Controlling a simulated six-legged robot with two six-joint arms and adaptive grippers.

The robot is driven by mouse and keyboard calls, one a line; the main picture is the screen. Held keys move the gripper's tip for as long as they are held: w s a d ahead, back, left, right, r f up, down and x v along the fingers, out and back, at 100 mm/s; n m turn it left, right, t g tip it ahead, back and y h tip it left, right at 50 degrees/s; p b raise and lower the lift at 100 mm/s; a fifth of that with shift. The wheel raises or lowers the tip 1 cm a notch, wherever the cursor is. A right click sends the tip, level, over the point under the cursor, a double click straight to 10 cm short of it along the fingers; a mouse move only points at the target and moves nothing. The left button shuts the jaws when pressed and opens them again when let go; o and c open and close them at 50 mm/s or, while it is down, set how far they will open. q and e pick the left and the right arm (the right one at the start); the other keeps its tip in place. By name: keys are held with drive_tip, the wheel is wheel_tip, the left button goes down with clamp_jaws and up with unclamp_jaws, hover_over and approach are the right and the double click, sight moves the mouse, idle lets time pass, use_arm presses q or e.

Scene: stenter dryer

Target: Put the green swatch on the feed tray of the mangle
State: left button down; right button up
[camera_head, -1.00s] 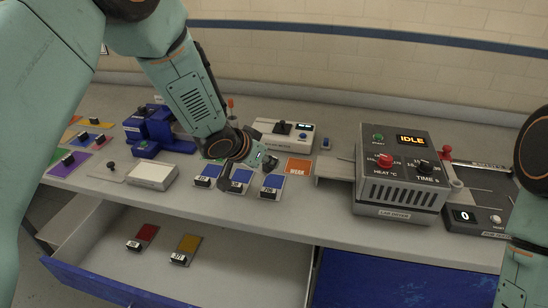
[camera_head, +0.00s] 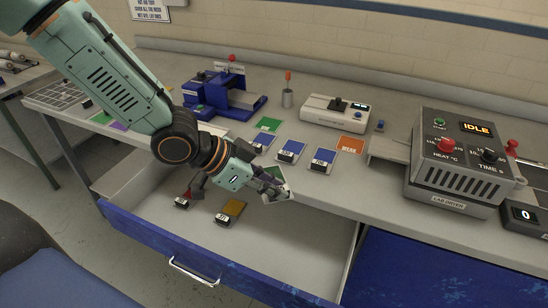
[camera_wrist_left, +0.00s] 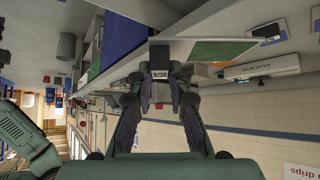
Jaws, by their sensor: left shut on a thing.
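My left gripper (camera_head: 268,187) is shut on a small swatch with a green face (camera_head: 276,172) and a pale edge, above the open drawer by the bench front. In the left wrist view the fingers close at a dark clip (camera_wrist_left: 159,62), and a green-faced sheet (camera_wrist_left: 222,49) extends right of it. The blue machine (camera_head: 207,93) at the back left of the bench looks like the mangle. Its feed tray I cannot make out for certain. My right gripper is not in view.
Blue swatches (camera_head: 291,148) and an orange card (camera_head: 351,144) lie on the bench. The open drawer (camera_head: 290,235) holds a red swatch (camera_head: 187,194) and a yellow one (camera_head: 234,208). A grey lab dryer (camera_head: 460,160) stands right, a white device (camera_head: 335,112) behind.

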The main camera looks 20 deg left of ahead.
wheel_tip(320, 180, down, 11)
drive_tip(key=b, duration=0.9)
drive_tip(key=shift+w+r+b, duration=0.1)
drive_tip(key=shift+b, duration=0.25)
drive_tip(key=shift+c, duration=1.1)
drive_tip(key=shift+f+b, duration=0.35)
drive_tip(key=shift+b, duration=0.05)
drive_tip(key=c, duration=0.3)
use_arm(q)
wheel_tip(320, 180, down, 11)
drive_tip(key=s+m, duration=0.1)
drive_tip(key=s, duration=0.1)
drive_tip(key=shift+d+r+g+h, duration=0.15)
drive_tip(key=shift+d+g+h, duration=0.15)
drive_tip(key=shift+d, duration=0.15)
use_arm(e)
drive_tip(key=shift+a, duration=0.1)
